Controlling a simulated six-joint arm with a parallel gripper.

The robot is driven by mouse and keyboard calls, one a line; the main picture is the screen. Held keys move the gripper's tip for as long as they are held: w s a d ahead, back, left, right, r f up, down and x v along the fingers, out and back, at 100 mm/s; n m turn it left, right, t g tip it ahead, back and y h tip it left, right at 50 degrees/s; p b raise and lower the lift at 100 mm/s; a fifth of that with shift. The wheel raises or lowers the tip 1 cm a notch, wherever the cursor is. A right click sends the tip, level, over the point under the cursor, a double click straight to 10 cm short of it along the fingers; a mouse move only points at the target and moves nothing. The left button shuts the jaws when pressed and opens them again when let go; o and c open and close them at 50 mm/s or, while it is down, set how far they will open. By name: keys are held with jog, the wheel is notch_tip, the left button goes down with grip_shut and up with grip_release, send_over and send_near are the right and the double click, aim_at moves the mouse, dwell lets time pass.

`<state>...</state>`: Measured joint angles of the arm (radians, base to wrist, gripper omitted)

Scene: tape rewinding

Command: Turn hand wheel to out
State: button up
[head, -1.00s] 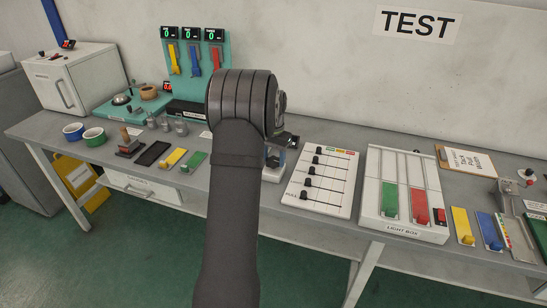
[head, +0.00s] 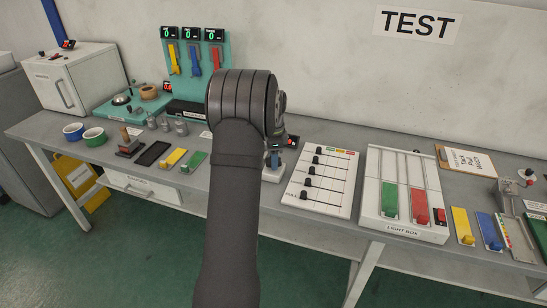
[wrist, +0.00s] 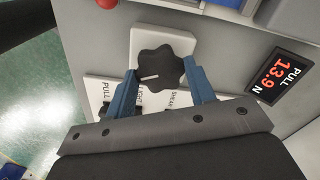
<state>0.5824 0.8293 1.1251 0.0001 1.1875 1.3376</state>
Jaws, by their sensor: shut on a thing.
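The hand wheel (wrist: 161,68) is a black, lobed knob on a white plate (wrist: 148,38) in the wrist view. A short white line on its face points to the left. My gripper (wrist: 160,74) has its two blue fingers closed on opposite sides of the wheel. Printed labels, including PULL and SHEAR, show on the plate below, partly covered by the fingers and gripper body; I cannot see the word OUT. In the head view my arm hides the wheel, and only a bit of a blue finger (head: 275,158) shows beside it.
A red-lit display (wrist: 280,76) reads PULL 13.9 N, right of the wheel. A red knob (wrist: 106,3) is at the top left of the wrist view. In the head view, a slider panel (head: 320,180) and a light box (head: 404,232) stand right of my arm.

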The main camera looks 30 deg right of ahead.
jog(key=m, duration=0.4)
jog(key=shift+m, duration=0.4)
dwell(0.4)
jog(key=o, duration=1)
jog(key=shift+c, duration=0.2)
jog(key=shift+r, duration=0.1)
notch_tip(320, 180, up, 17)
jog(key=shift+r, duration=0.2)
jog(key=shift+f, duration=0.1)
notch_tip(320, 180, down, 17)
jog(key=shift+f, duration=0.2)
jog(key=shift+r, duration=0.1)
